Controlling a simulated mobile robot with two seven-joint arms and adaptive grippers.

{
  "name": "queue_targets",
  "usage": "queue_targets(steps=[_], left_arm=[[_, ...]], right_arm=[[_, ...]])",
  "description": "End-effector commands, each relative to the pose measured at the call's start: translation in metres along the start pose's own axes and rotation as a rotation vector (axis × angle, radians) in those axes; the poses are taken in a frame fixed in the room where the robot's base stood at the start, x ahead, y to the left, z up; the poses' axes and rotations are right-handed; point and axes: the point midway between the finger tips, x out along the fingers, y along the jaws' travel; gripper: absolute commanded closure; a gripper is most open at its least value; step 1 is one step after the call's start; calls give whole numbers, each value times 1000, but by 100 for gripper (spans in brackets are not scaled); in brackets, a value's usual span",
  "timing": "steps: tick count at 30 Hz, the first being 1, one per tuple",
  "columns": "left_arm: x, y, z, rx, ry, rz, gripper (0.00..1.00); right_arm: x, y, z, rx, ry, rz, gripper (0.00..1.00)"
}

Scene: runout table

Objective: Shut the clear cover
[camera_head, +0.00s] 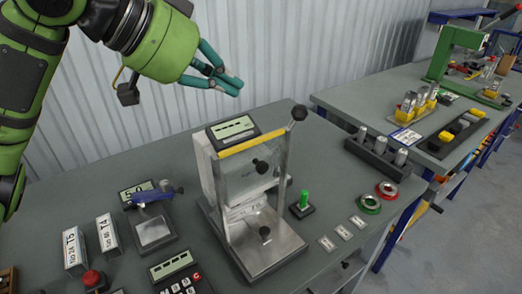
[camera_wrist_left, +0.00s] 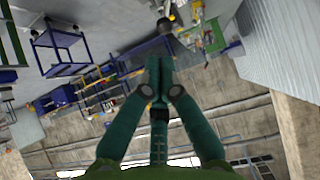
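The device (camera_head: 270,250) stands in the middle of the table, with a metal base and a small display on top. The clear cover (camera_head: 238,178) is a see-through panel under a yellow bar (camera_head: 252,144). A dark knob (camera_head: 261,166) shows at the panel. I cannot tell exactly how far the cover stands open. A post with a black ball (camera_head: 299,112) rises at its right. My left gripper (camera_head: 238,87) is above and behind the device, apart from it and empty. Its teal fingertips meet in the left wrist view (camera_wrist_left: 159,65). My right gripper is out of view.
A green button (camera_head: 304,199), red and green rings (camera_head: 386,190) and a block with metal cylinders (camera_head: 384,155) lie right of the device. A keypad (camera_head: 180,282), labelled blocks (camera_head: 107,235) and a small fixture (camera_head: 154,230) are at left. A corrugated wall (camera_head: 290,50) stands behind.

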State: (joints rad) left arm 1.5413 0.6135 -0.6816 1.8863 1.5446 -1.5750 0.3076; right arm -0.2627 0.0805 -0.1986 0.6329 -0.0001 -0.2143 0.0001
Motion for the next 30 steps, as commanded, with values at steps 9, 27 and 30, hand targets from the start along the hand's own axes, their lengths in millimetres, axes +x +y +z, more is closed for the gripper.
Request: queue_targets(steps=[9,27,30], left_arm=[[26,0,30,1,1,0,100],[126,0,33,-1,-2,0,100],[128,0,49,0,-1,0,100]], right_arm=[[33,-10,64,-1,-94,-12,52],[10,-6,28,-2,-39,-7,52],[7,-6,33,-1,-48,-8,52]])
